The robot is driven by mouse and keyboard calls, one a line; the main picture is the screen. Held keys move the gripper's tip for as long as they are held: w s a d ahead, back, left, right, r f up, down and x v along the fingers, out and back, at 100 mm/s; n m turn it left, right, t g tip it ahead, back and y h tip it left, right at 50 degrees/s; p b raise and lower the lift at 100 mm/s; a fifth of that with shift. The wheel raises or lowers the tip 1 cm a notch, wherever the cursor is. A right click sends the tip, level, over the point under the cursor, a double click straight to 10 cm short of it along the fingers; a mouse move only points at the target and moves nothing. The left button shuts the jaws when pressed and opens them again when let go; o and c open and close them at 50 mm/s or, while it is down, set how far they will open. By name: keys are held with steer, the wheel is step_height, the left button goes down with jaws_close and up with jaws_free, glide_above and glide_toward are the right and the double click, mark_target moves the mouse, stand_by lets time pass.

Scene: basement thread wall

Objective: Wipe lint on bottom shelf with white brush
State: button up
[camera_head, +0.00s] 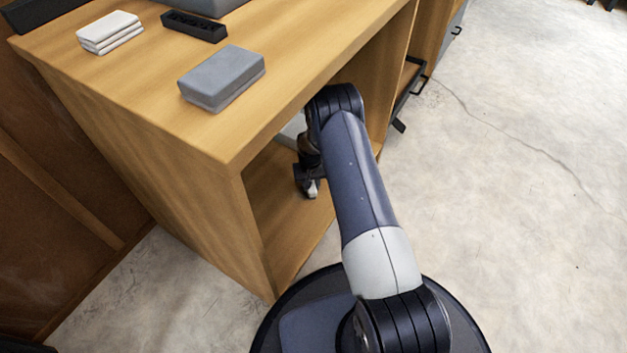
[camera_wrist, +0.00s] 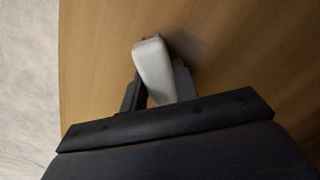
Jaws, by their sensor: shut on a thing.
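The white brush (camera_wrist: 153,70) is held between the fingers of my gripper (camera_wrist: 157,88) in the wrist view, its pale handle pointing away from the palm. My gripper (camera_head: 311,188) also shows in the head view, low inside the open wooden cabinet, just above or at the bottom shelf (camera_head: 284,207). A small white part of the brush shows at the fingertips there. The shelf's bare wood (camera_wrist: 95,60) fills most of the wrist view. I cannot tell whether the brush touches it. No lint can be made out in either view.
The cabinet top (camera_head: 150,95) carries a grey box (camera_head: 222,78), white folded cloths (camera_head: 110,32) and a black tray (camera_head: 194,26). Open concrete floor (camera_head: 510,150) lies to the right.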

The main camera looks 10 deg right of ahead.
mark_target(299, 206)
steer(key=shift+s+a+p, duration=0.6)
steer(key=shift+s+a, duration=2.05)
steer(key=shift+s, duration=0.05)
steer(key=shift+r, duration=0.1)
